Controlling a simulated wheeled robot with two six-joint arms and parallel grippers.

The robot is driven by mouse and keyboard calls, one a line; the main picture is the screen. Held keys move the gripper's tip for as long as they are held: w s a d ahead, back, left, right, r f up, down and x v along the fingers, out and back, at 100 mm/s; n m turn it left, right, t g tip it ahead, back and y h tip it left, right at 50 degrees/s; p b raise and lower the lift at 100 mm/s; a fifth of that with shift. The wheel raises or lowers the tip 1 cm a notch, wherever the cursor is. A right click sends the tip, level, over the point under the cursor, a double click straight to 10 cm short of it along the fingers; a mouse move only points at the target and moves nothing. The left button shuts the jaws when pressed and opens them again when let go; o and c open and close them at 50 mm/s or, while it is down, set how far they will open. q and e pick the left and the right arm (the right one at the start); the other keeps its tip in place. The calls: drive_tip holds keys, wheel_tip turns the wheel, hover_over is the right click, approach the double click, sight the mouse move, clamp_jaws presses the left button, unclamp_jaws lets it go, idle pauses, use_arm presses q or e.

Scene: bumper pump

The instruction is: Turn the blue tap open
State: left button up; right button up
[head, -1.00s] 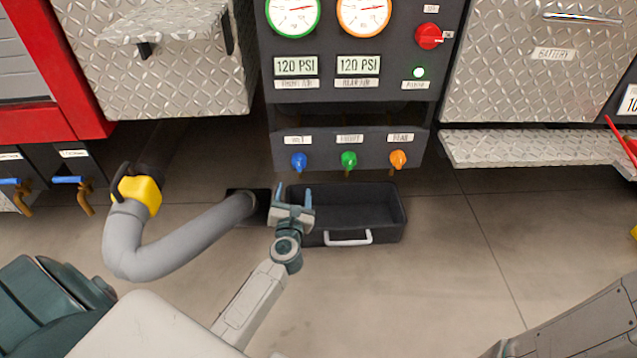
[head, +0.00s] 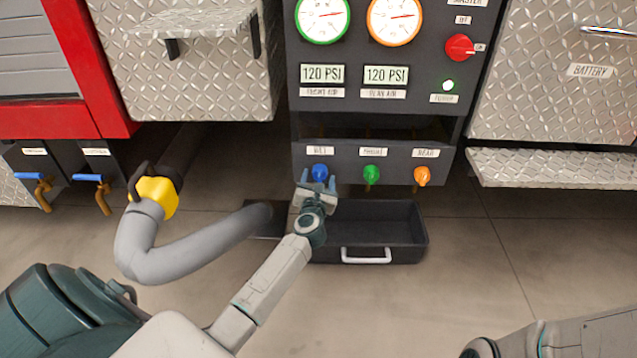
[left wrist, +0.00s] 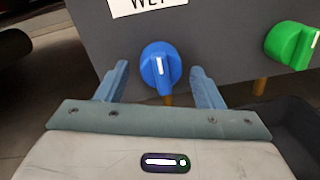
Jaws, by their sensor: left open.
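The blue tap (head: 319,172) is a round knob under the WET label on the dark panel, leftmost of three. In the left wrist view the blue tap (left wrist: 160,66) shows a white mark that runs nearly upright. My left gripper (head: 318,182) is open just in front of and slightly below the knob. In the left wrist view its two fingers (left wrist: 163,85) stand on either side of the knob, with gaps on both sides. Whether the fingertips reach past the knob's face is hard to tell. My right gripper is not in view.
A green tap (head: 372,174) and an orange tap (head: 422,176) sit to the right on the same panel. A black tray (head: 405,253) with a white handle stands on the floor below. A grey hose (head: 190,254) with a yellow coupling (head: 156,196) lies to the left.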

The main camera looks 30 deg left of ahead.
use_arm(q)
drive_tip(key=shift+w+a, duration=0.1)
drive_tip(key=shift+w, duration=0.1)
drive_tip(key=c, duration=1)
drive_tip(key=shift+o, duration=0.2)
